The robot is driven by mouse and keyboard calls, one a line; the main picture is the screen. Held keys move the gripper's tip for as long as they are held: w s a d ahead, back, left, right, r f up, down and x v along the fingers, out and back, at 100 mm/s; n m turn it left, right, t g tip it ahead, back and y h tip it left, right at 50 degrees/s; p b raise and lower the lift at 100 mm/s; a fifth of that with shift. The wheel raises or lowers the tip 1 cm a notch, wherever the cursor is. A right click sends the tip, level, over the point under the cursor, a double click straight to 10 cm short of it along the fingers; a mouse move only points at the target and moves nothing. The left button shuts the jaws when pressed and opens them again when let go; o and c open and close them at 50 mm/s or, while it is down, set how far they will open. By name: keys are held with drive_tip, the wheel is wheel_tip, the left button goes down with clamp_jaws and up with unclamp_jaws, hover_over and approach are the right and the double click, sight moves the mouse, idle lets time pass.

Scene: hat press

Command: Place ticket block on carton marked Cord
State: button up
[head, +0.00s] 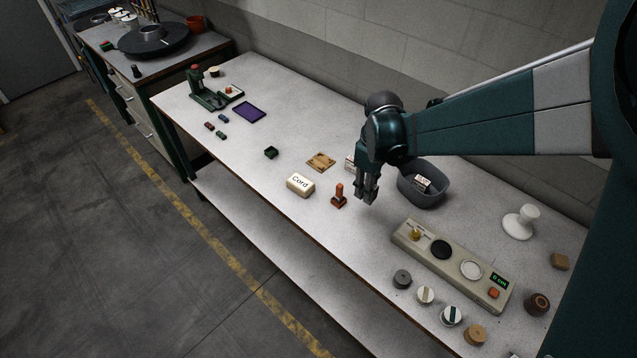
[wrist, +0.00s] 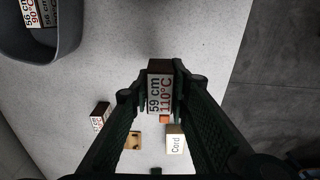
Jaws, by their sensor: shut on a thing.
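My gripper (head: 368,197) hangs over the middle of the bench, to the right of the carton. In the wrist view my gripper (wrist: 160,90) is shut on a ticket block (wrist: 160,95), printed "59 cm" and "110°C", between its fingertips. In the head view the fingers mostly hide this block. The cream carton marked Cord (head: 300,184) lies on the bench near its front edge, with its top bare. The carton also shows in the wrist view (wrist: 175,142), beside the right finger and apart from the held block.
A red-orange stamp (head: 339,198) stands between carton and gripper. A wooden piece (head: 321,161) and another printed block (wrist: 100,117) lie near. A grey bin (head: 409,190) with printed blocks stands right of the gripper. A beige measuring panel (head: 455,269) lies further right.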

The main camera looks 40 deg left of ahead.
drive_tip(key=s+a+r+p, duration=0.2)
drive_tip(key=a, duration=1.1)
drive_tip(key=r, duration=0.2)
hover_over(300, 182)
drive_tip(key=shift+f+m+p, duration=0.1)
drive_tip(key=shift+m+p, duration=0.2)
drive_tip(key=shift+p, duration=0.05)
drive_tip(key=shift+f, duration=0.1)
drive_tip(key=shift+f, duration=3.05)
drive_tip(key=shift+f, duration=0.15)
drive_tip(key=shift+f, duration=1.7)
drive_tip(key=shift+f, duration=0.2)
drive_tip(key=o, duration=0.9)
